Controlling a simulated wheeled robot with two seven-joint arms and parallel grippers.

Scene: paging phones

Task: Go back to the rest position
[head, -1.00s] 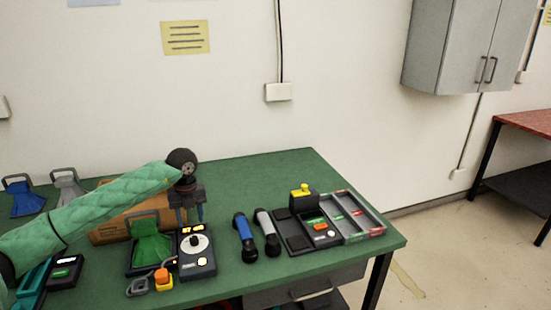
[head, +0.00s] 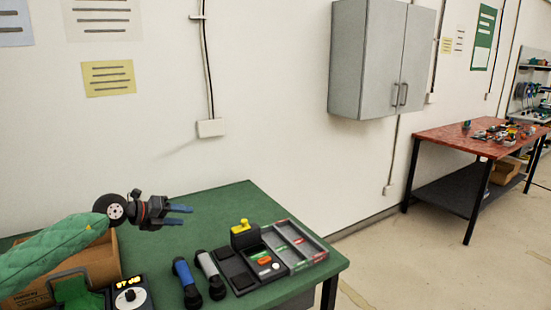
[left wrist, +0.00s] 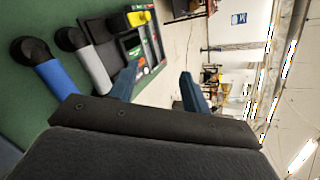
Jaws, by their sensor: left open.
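My left gripper (head: 181,215) is raised above the green table (head: 215,203), pointing right in the head view. Its blue fingers are apart with nothing between them. It also shows in the left wrist view (left wrist: 160,88), open and empty, with the table on the left and the room beyond. My right gripper is in neither view.
On the table are a blue-handled phone (head: 187,283), a grey-handled phone (head: 211,275), a black device with a yellow knob (head: 243,235), a sectioned tray (head: 297,247) and a dial device (head: 130,297). A grey cabinet (head: 365,60) hangs behind; a red-topped table (head: 450,140) stands right.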

